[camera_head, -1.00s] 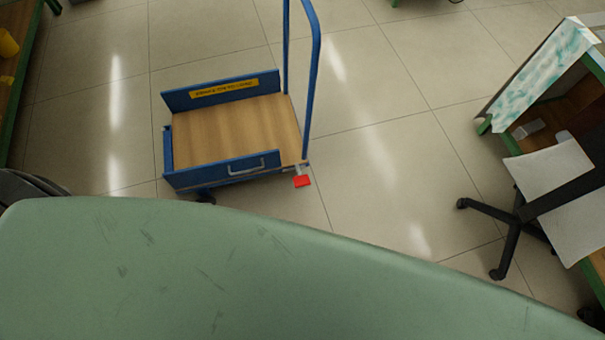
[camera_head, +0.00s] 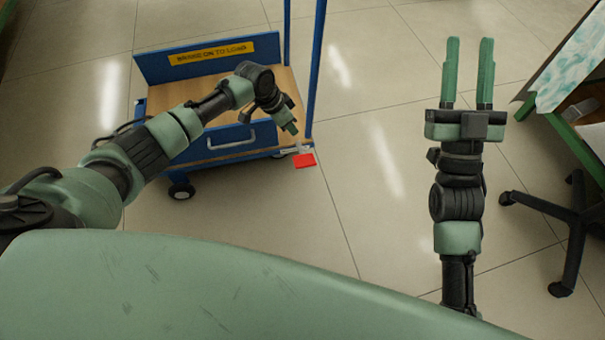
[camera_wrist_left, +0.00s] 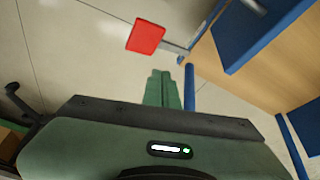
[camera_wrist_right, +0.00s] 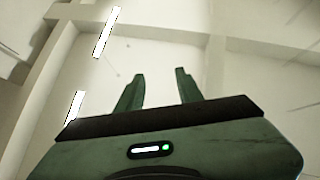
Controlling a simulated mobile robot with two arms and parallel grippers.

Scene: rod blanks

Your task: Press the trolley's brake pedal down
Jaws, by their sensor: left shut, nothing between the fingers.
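The trolley (camera_head: 222,158) is blue with a wooden deck and a tall blue handle. Its red brake pedal (camera_head: 304,160) sticks out on a grey lever at the near right corner. The pedal also shows in the left wrist view (camera_wrist_left: 146,36), beyond the fingertips. My left gripper (camera_head: 293,130) is shut and empty, pointing down just above and to the left of the pedal in the head view. I see a gap between fingertips and pedal in the left wrist view. My right gripper (camera_head: 467,42) is open and empty, held up to the right of the trolley.
A black-legged swivel chair (camera_head: 570,212) stands at the right, beside a green-framed bench (camera_head: 570,130). Tiled floor (camera_head: 375,150) is clear between the trolley and the chair.

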